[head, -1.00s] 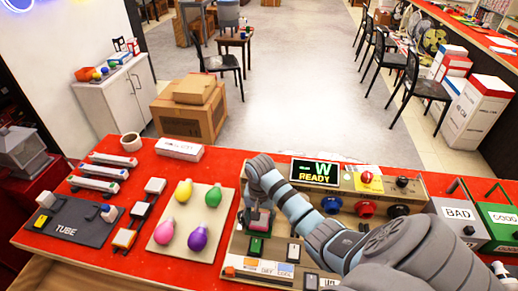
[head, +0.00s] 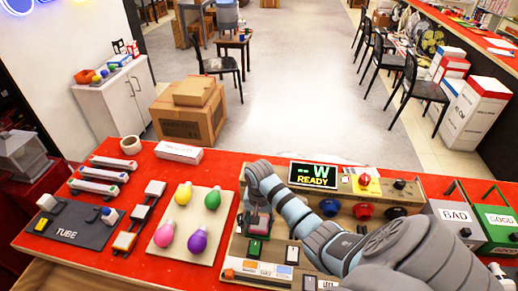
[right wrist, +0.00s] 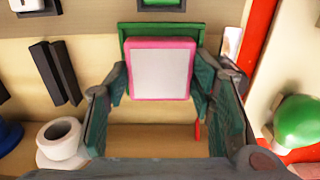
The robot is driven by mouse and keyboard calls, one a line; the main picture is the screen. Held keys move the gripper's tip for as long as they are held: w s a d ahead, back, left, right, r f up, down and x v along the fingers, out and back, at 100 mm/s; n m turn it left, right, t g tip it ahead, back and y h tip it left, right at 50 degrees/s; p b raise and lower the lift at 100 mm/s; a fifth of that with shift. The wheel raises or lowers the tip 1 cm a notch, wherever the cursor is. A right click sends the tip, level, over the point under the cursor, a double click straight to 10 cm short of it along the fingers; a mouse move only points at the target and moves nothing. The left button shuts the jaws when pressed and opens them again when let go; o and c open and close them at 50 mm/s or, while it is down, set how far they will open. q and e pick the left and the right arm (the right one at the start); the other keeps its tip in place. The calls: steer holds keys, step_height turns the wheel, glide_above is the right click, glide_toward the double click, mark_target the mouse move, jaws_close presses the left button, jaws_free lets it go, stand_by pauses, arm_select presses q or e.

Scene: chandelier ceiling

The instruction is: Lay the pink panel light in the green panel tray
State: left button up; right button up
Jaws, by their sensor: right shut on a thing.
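The pink panel light (right wrist: 160,68) is a pale square plate with a pink rim. It sits between the two fingers of my right gripper (right wrist: 160,88), which is shut on it. The green panel tray (right wrist: 125,45) shows behind the panel, its rim visible above and to the left. The panel overlaps the tray in this view; I cannot tell whether it touches it. In the head view my right gripper (head: 258,224) points down over the left part of the beige board, with a little pink showing between its fingers. My left gripper is not in view.
Left of the beige board (head: 232,250) is a panel with several coloured bulbs (head: 198,240). A READY display (head: 313,174), red and dark knobs, and BAD (head: 455,215) and GOOD (head: 497,222) bins lie behind and right. A green bulb (right wrist: 296,120) is near the right finger.

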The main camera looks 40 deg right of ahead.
steer(key=shift+w+f, duration=0.1)
steer(key=shift+f, duration=0.2)
steer(key=o, duration=1.3)
steer(key=shift+c, duration=0.2)
steer(key=shift+r, duration=0.1)
step_height(320, 180, up, 7)
steer(key=shift+f, duration=0.1)
steer(key=shift+r, duration=0.25)
